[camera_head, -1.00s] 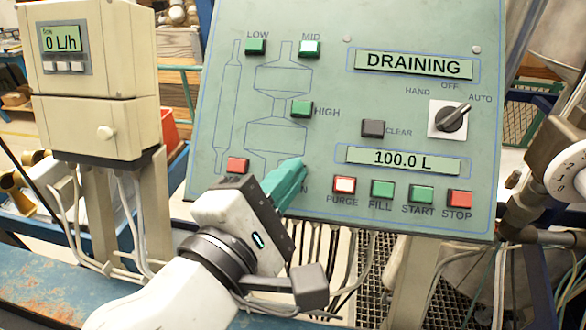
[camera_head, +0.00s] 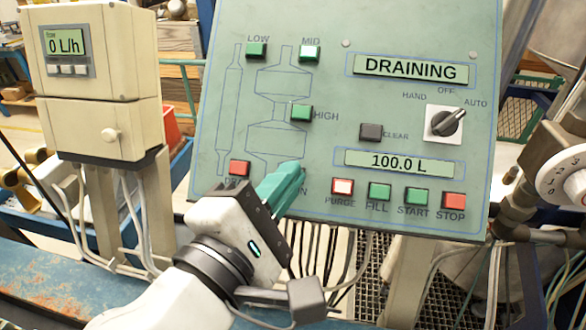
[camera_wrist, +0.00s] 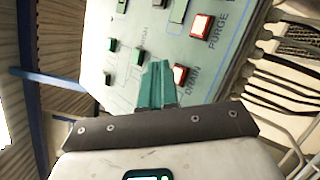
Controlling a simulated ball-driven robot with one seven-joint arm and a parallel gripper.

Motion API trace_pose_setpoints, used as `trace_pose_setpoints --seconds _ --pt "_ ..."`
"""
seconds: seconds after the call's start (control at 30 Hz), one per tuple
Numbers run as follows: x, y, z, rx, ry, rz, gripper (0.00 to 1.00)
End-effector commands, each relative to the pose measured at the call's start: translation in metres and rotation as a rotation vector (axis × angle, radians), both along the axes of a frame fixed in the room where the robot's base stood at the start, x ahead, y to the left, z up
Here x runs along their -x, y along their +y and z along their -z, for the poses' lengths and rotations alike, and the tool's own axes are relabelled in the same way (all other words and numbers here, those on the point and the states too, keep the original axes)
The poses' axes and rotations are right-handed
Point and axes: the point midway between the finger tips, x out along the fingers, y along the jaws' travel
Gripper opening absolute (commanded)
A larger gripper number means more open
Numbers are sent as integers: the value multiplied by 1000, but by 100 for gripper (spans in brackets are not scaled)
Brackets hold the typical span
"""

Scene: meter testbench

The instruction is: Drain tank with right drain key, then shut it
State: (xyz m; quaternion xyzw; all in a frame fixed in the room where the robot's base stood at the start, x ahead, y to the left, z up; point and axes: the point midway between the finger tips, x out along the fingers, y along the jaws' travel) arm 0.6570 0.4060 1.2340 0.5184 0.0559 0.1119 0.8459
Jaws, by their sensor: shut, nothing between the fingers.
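The green panel (camera_head: 330,90) faces me; its upper display (camera_head: 411,68) reads DRAINING and its lower display (camera_head: 402,161) reads 100.0 L. My gripper (camera_head: 296,172) is shut and empty, its teal fingers in front of the panel's lower middle. They hide the right drain key in the head view. In the wrist view that red key (camera_wrist: 180,75), by the label DRAIN, shows just right of the fingertips (camera_wrist: 156,66). I cannot tell whether the fingers touch the panel. The left drain key (camera_head: 239,167), also red, is left of the gripper.
Right of the gripper are the PURGE key (camera_head: 342,186), FILL key (camera_head: 380,191), START key (camera_head: 417,196) and red STOP key (camera_head: 453,200). The selector knob (camera_head: 447,122) points towards AUTO. A flow meter (camera_head: 67,52) at left reads 0 L/h. Hoses hang below the panel.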

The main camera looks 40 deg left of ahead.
Motion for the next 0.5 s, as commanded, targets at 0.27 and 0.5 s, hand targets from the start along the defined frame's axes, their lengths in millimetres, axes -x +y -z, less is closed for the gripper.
trace_pose_setpoints --seconds 0.27,0.5 --pt "15 -10 -21 1 0 0 0" --pt "28 -17 -33 0 -1 0 0"
